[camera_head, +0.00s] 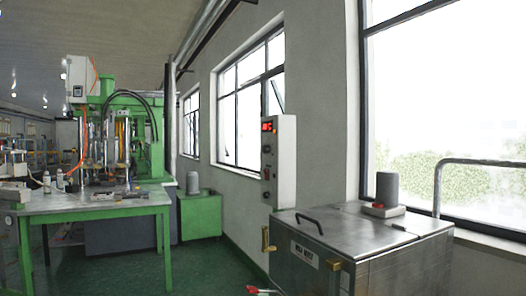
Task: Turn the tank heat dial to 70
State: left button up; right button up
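The metal wax tank (408,262) stands at the lower right with its lid closed. Behind its left corner, a pale upright control box (286,160) carries a lit red display (267,126). Several small dark knobs run down the box's front below the display, among them an upper knob (266,149) and a lower knob (266,194). The box is seen at an angle, and the display's number and the dial markings are too small to read. Neither of my grippers shows in the head view.
A black handle (296,219) and a grey cylinder (387,189) on a red-marked base are on the tank top. Brass latches (266,239) and a red-and-white part (262,291) project in front. A green-legged table (95,204) stands left, with open green floor between.

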aim_at(265, 149)
jog(key=u, duration=0.7)
jog(key=k, duration=0.9)
jog(key=u, duration=1.75)
jog(key=i, duration=0.25)
jog(key=z, duration=0.85)
jog(key=i, duration=2.45)
jog(key=z, duration=0.55)
jog(key=i, duration=2.35)
jog(key=z, duration=1.3)
jog(key=i, duration=1.3)
jog(key=z, duration=1.4)
